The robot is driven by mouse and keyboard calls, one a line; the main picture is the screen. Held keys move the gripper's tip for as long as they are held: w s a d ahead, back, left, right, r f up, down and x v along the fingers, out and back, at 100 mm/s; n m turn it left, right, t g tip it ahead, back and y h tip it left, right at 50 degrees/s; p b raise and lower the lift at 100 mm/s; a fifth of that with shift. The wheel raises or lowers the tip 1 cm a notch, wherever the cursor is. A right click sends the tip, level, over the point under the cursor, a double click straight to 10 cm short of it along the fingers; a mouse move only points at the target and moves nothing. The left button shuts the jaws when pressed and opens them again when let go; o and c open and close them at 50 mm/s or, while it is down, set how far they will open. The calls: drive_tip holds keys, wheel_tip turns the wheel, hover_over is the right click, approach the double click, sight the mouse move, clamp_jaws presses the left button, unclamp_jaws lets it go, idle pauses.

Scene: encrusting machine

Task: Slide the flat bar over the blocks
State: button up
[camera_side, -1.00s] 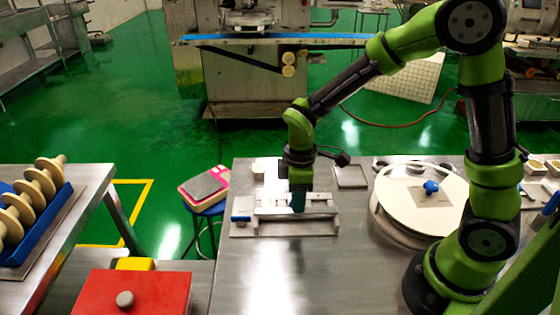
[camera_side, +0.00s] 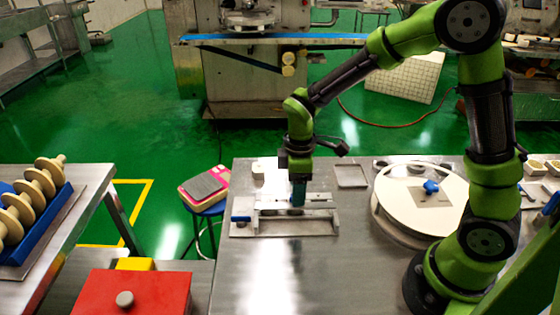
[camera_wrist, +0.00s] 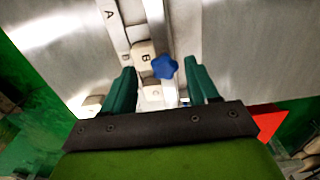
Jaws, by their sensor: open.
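The metal fixture (camera_side: 285,228) stands on the steel table, with a blue knob (camera_side: 241,218) at its left end. In the wrist view, light blocks marked A (camera_wrist: 109,14) and B (camera_wrist: 145,58) lie in a row. A long shiny strip, which looks like the flat bar (camera_wrist: 156,25), runs beside the blocks, apparently not covering them. The blue star knob also shows in the wrist view (camera_wrist: 164,67), between the fingers in the picture. My gripper (camera_side: 298,204) is open above the back of the fixture, its teal fingers (camera_wrist: 162,72) apart. Whether they touch anything is unclear.
A round white disc (camera_side: 425,200) with a blue knob stands right of the fixture. A small tray (camera_side: 351,176) lies behind it. A red box (camera_side: 135,292) is at the front left, below the table edge. The table front is clear.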

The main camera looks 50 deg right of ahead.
wheel_tip(320, 180, up, 16)
idle(0.3)
drive_tip(key=shift+f, duration=0.1)
drive_tip(key=s+r+m+t+y, duration=0.1)
drive_tip(key=s+m+t+y, duration=0.1)
drive_tip(key=s+m+t, duration=0.5)
drive_tip(key=s+m, duration=0.5)
drive_tip(key=m, duration=0.1)
drive_tip(key=shift+s+d+r, duration=0.25)
drive_tip(key=shift+s+d, duration=0.15)
idle(0.9)
